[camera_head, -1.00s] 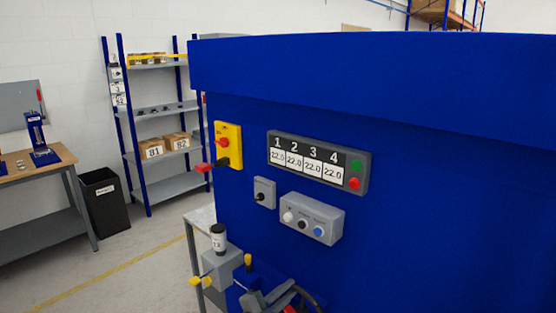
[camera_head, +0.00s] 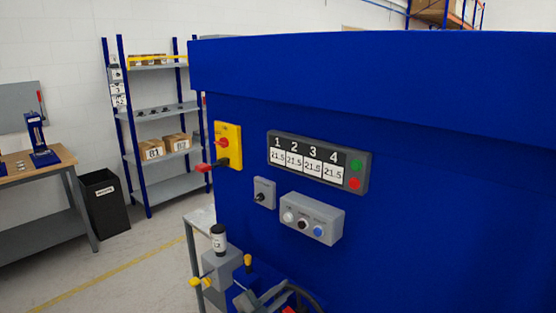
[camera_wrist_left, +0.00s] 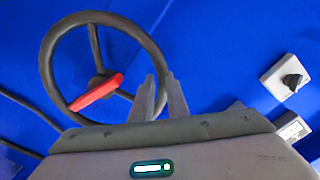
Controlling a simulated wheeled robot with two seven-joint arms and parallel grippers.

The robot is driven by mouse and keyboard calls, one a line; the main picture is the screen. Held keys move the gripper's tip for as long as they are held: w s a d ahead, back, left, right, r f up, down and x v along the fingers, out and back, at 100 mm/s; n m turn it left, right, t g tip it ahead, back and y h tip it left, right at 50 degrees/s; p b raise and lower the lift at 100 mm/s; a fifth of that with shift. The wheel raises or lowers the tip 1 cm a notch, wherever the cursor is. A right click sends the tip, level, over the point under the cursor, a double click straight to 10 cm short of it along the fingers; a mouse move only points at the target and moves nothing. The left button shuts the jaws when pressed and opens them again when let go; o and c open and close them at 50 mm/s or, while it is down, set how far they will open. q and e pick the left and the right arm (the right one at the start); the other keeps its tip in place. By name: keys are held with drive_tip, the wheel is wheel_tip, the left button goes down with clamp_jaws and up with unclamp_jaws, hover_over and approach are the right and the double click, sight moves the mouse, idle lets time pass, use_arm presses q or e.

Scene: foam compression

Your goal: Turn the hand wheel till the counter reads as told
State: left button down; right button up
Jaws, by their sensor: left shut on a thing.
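The hand wheel (camera_wrist_left: 55,58) has a dark round rim, dark spokes and a red bar across its hub; it stands before the blue machine face in the left wrist view. In the head view only part of its rim (camera_head: 309,297) shows at the bottom edge. My left gripper (camera_wrist_left: 161,82) is shut on the right side of the rim; it also shows at the bottom of the head view (camera_head: 262,297). The counter panel (camera_head: 318,161) has windows marked 1 to 4, each reading 21.5. My right gripper is not in view.
A button box (camera_head: 312,219) and a small black-knobbed switch (camera_head: 264,193) sit below the counter. A yellow switch plate (camera_head: 229,146) is to its left. A shelf rack (camera_head: 160,112), a black bin (camera_head: 105,204) and a workbench (camera_head: 50,165) stand at left, with open floor between.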

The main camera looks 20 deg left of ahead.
use_arm(q)
drive_tip(key=shift+w+a+r, duration=0.3)
drive_tip(key=shift+a+r, duration=0.1)
drive_tip(key=shift+r, duration=0.2)
drive_tip(key=shift+w+a+f+n+b, duration=0.1)
drive_tip(key=shift+a+f+n+b, duration=0.25)
drive_tip(key=shift+n, duration=0.4)
drive_tip(key=shift+w+a+f+n+b, duration=0.1)
drive_tip(key=shift+a+f+n+b, duration=0.1)
drive_tip(key=shift+a+f+n, duration=0.4)
drive_tip(key=shift+d+r, duration=0.2)
drive_tip(key=shift+d, duration=0.05)
drive_tip(key=c, duration=0.9)
unclamp_jaws()
drive_tip(key=shift+s+a+f, duration=0.1)
drive_tip(key=shift+a+f, duration=0.05)
drive_tip(key=shift+a, duration=0.05)
drive_tip(key=shift+o, duration=0.7)
drive_tip(key=shift+f, duration=0.1)
drive_tip(key=shift+d+f, duration=0.1)
drive_tip(key=shift+d, duration=0.1)
drive_tip(key=shift+d, duration=0.1)
drive_tip(key=shift+s, duration=0.25)
